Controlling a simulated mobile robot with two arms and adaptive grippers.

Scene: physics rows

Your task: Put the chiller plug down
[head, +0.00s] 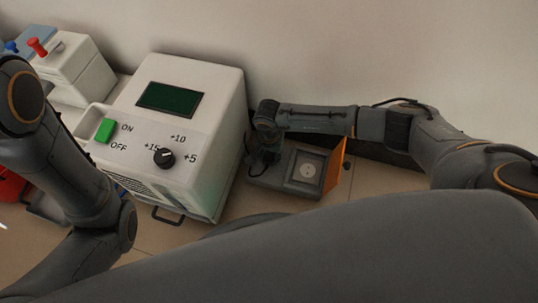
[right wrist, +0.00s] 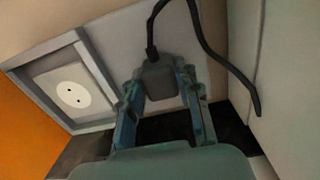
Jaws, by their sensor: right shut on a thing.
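The dark chiller plug (right wrist: 160,82) sits between the two fingers of my right gripper (right wrist: 158,92) in the right wrist view, with its black cord rising from it. The gripper is shut on it. In the head view my right gripper (head: 262,162) is low beside the chiller's right side, at the left end of a grey socket box; the plug is hard to make out there. The white chiller (head: 205,110) has a dark display, a green switch and a black dial. My left arm shows at the left, but its gripper does not.
The grey socket box (head: 287,179) has an orange side and a round white socket (head: 307,170), which is empty. A white device with a red-topped lever (head: 38,47) stands at the far left. A wall is behind. Tan tiled surface (head: 240,205) shows in front of the box.

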